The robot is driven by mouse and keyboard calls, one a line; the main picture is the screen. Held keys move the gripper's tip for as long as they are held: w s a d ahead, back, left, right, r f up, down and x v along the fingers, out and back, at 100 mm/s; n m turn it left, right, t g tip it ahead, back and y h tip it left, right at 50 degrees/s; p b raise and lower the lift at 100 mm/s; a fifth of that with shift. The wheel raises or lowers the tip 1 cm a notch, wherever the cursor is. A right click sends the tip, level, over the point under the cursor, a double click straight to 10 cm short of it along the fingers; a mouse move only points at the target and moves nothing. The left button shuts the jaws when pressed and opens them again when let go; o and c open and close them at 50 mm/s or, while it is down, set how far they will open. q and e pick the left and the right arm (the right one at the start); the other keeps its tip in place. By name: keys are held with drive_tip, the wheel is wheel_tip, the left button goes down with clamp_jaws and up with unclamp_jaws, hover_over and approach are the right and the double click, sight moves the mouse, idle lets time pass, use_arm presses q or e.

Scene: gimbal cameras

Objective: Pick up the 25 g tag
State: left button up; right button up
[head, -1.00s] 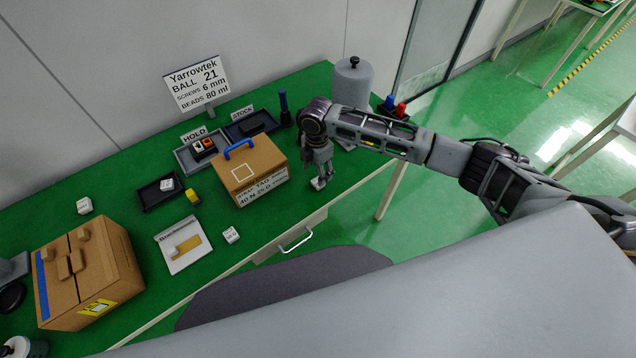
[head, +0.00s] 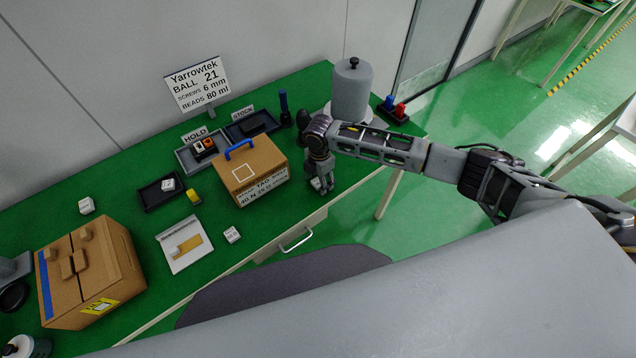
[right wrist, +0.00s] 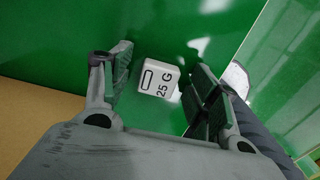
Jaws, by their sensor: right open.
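The 25 g tag (right wrist: 158,78) is a small pale block marked "25 G" in dark print, lying on the green bench top in the right wrist view. It lies between the fingers of my right gripper (right wrist: 160,92), a little beyond them, with a gap on both sides. In the head view my right gripper (head: 322,187) points down at the bench, just right of the cardboard box with the blue handle. A bit of the tag (head: 314,184) shows beside the fingers, mostly hidden. My right gripper is open and empty. My left gripper is not in view.
The cardboard box (head: 259,172) stands close on the left of my right gripper. A grey canister (head: 352,88) stands behind. Other small white blocks lie on the bench, one near the front edge (head: 231,235). A larger carton (head: 112,258) stands at left.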

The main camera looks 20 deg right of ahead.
drive_tip(key=shift+c, duration=0.4)
drive_tip(key=c, duration=0.9)
drive_tip(key=shift+o, duration=0.2)
drive_tip(key=shift+r, duration=0.1)
wheel_tip(320, 180, up, 10)
drive_tip(key=shift+b, duration=0.4)
